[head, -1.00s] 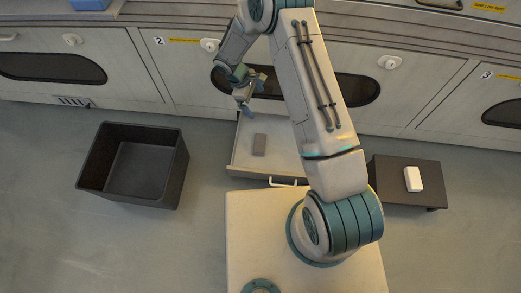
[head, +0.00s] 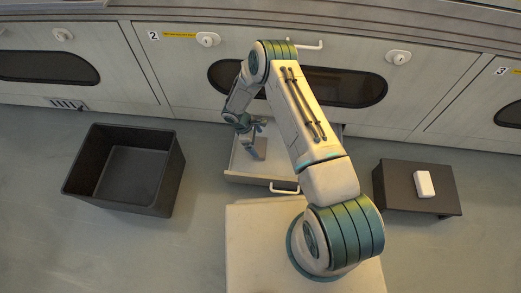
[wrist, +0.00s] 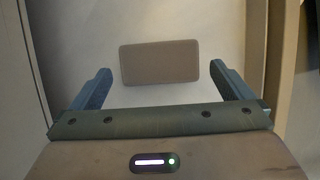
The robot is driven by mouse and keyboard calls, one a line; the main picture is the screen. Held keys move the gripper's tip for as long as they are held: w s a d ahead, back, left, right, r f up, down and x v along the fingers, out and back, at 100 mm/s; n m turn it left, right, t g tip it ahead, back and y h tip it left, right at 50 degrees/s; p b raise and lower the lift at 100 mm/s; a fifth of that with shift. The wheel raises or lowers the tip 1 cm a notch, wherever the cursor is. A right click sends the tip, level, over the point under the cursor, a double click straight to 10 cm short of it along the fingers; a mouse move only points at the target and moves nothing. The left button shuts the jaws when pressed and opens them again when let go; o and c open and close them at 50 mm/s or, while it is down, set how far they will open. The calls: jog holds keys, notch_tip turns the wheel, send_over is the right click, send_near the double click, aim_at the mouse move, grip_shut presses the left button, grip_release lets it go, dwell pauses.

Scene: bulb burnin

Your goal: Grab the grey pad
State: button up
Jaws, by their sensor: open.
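The grey pad (wrist: 160,62) lies flat on the floor of an open drawer (head: 281,166) in the wrist view, its long side running across the picture. In the head view the pad (head: 259,150) is partly hidden by my gripper (head: 254,129). My gripper also shows in the wrist view (wrist: 160,82), with its two fingers spread wider than the pad and nothing between the tips.
A black open bin (head: 125,172) stands on the floor at left and looks empty. A low dark table (head: 440,202) at right bears a white block (head: 424,184). The drawer walls stand close on both sides of my gripper. Cabinet fronts line the back.

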aim_at(260, 147)
jog(key=shift+a+b+x, duration=0.2)
jog(key=shift+b+x, duration=1.3)
jog(key=shift+x, duration=1.2)
jog(key=shift+w, duration=0.1)
jog(key=shift+c, duration=0.3)
jog(key=c, duration=0.6)
